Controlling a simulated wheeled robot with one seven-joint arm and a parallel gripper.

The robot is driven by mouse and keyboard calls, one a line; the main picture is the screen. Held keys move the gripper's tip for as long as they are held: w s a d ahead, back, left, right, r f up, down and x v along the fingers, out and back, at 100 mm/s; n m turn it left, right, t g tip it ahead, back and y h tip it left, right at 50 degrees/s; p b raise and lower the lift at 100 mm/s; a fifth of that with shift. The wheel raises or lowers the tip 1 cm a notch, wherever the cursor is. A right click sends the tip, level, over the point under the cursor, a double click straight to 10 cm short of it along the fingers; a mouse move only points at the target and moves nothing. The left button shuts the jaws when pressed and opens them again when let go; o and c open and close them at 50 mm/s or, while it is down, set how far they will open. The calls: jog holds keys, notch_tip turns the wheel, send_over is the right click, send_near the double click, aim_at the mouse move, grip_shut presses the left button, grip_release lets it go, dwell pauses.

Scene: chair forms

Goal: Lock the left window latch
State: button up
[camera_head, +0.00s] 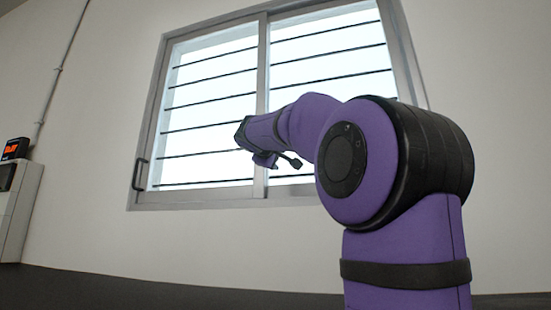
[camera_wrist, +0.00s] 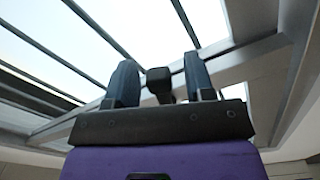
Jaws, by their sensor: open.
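The window (camera_head: 262,110) is a grey-framed sliding one with two panes. A black handle-shaped latch (camera_head: 139,174) sits upright on the left side of its frame, low down. My gripper (camera_wrist: 159,78) is open, its two dark fingers apart in the wrist view. A small dark block (camera_wrist: 159,82) shows between the fingers; I cannot tell whether it is part of the window or of my gripper. In the head view my gripper is in front of the window near the middle post, well right of the left latch. Its fingertips are hard to make out there.
Dark horizontal bars (camera_head: 212,92) cross both panes. In the wrist view the window frame (camera_wrist: 235,62) runs diagonally past the fingers. A grey box (camera_head: 18,205) and a conduit (camera_head: 62,70) are on the left wall. The wall below the window is bare.

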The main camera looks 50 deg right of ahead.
grip_shut()
jog(key=shift+w+a+f+m, duration=0.1)
jog(key=shift+w+f+m, duration=0.1)
jog(key=shift+f+m, duration=0.4)
jog(key=shift+w+a+f+m, duration=0.1)
jog(key=shift+w+f+m, duration=0.1)
jog(key=shift+m, duration=0.7)
grip_release()
jog(key=v, duration=1)
jog(key=shift+a, duration=0.35)
jog(key=shift+s, duration=0.1)
